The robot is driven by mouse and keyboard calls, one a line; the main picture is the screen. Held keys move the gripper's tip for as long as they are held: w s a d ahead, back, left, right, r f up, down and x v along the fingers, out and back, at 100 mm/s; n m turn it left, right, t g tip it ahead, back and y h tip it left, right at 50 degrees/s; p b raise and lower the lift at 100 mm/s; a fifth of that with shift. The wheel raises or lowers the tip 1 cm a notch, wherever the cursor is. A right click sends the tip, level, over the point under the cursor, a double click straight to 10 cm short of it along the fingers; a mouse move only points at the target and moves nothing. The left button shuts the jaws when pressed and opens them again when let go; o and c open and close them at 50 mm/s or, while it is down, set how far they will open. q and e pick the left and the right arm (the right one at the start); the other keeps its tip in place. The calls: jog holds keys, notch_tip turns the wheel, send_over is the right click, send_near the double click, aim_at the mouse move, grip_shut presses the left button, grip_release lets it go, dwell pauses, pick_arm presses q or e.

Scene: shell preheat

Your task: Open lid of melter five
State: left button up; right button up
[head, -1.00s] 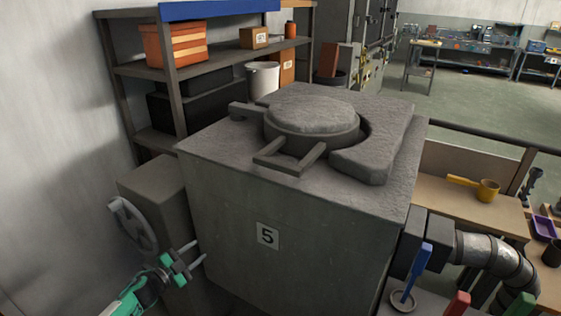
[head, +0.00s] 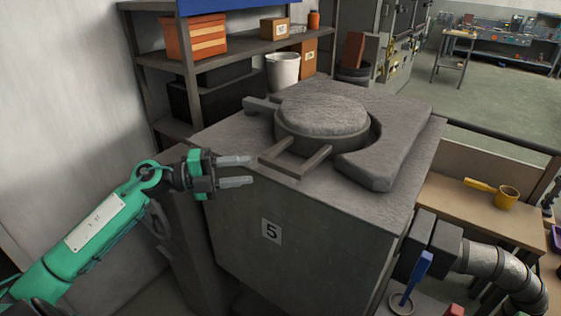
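Melter five (head: 310,235) is a large grey block with a "5" plate on its front. Its round grey lid (head: 322,115) lies flat over the opening in the top, shut. A U-shaped handle (head: 297,163) sticks out from the lid toward the front left. My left gripper (head: 244,170) is at the melter's left front top edge, a little left of the handle and apart from it. Its two fingers are spread with a gap between them and nothing in it. My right gripper is not in view.
A shelf (head: 228,52) with boxes and a white bucket (head: 283,70) stands behind at the left. A wooden bench (head: 460,210) with a yellow ladle (head: 505,196) is at the right. A metal duct (head: 505,270) and a blue-handled tool (head: 412,278) are at the lower right.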

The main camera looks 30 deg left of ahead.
aim_at(274, 166)
pick_arm(q)
jog(key=p+x, duration=0.3)
jog(key=x, duration=0.5)
jog(key=shift+r+p, duration=0.15)
jog(key=shift+p, duration=0.15)
jog(key=shift+w+d, duration=0.45)
jog(key=shift+d, duration=0.05)
jog(key=shift+f, duration=0.2)
jog(key=shift+c, duration=0.2)
grip_shut()
